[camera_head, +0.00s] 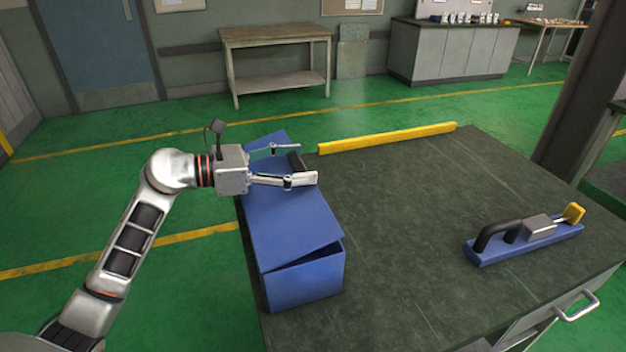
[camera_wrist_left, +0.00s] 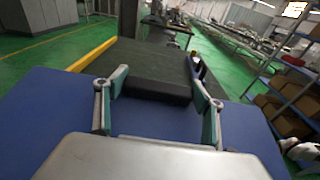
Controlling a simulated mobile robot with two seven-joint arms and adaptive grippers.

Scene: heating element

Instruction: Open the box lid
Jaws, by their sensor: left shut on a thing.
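The blue box (camera_head: 306,281) stands along the left edge of the dark workbench. Its blue lid (camera_head: 285,222) is slightly raised and tilted, with a dark wedge-shaped gap at the near end. The lid also fills the lower part of the left wrist view (camera_wrist_left: 50,112). My left gripper (camera_head: 303,164) is over the lid, its two fingers at the ends of a black handle (camera_head: 296,161). In the left wrist view the handle (camera_wrist_left: 155,92) spans between the fingertips (camera_wrist_left: 160,92). My right gripper is not in view.
A blue base with a black handle and yellow tip (camera_head: 525,241) lies on the right of the workbench (camera_head: 420,220). A yellow bar (camera_head: 388,138) runs along the far edge. The middle of the bench is clear. A drawer handle (camera_head: 577,306) sticks out at the front right.

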